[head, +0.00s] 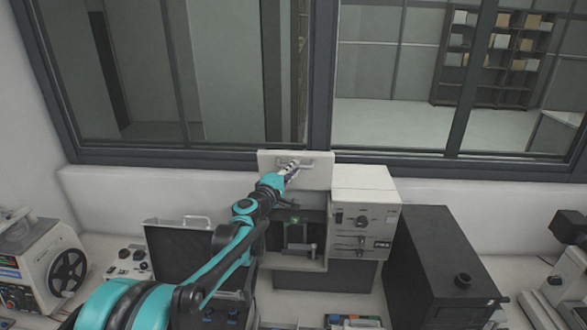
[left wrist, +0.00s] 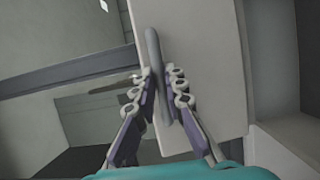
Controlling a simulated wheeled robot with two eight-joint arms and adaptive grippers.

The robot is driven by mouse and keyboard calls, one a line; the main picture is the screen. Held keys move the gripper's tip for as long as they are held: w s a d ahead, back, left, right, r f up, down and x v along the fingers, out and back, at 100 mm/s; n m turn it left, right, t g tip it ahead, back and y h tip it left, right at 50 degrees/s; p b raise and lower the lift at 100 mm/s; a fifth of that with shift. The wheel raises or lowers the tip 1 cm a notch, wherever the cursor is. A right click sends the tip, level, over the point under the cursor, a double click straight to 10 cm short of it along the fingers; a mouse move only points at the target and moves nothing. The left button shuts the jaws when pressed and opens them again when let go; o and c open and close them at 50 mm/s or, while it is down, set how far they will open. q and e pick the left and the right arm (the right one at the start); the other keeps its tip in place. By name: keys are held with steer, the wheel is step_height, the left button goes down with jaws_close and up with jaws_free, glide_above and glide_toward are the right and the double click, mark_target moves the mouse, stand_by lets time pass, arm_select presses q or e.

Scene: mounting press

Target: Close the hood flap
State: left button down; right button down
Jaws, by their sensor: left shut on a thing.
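The hood flap (head: 265,168) is a pale panel standing raised at the top of the mounting press (head: 365,220). The flap fills the middle of the left wrist view (left wrist: 210,50). A grey bar handle (head: 306,163) is fixed on its face and runs between my fingers in the left wrist view (left wrist: 152,45). My left gripper (head: 291,170) is shut on this handle, with a finger on each side of it (left wrist: 165,90). The open bay (head: 296,232) of the press shows below the flap, partly behind my left arm. My right gripper does not show.
A dark box (head: 440,260) stands right of the press. An open case with a dark lid (head: 180,250) and a machine with a black wheel (head: 68,270) stand to the left. A window and its sill lie behind the flap. Small items lie on the bench in front.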

arm_select(q)
steer(key=shift+s+f+b, duration=1.4)
steer(key=shift+f, duration=0.15)
steer(key=c, duration=1.6)
jaws_free()
steer(key=shift+w, duration=0.1)
steer(key=shift+c, duration=0.2)
steer(key=shift+o, duration=0.3)
steer(key=shift+w+f, duration=0.2)
steer(key=shift+w, duration=0.2)
steer(key=v, duration=1.2)
steer(key=shift+s, duration=0.1)
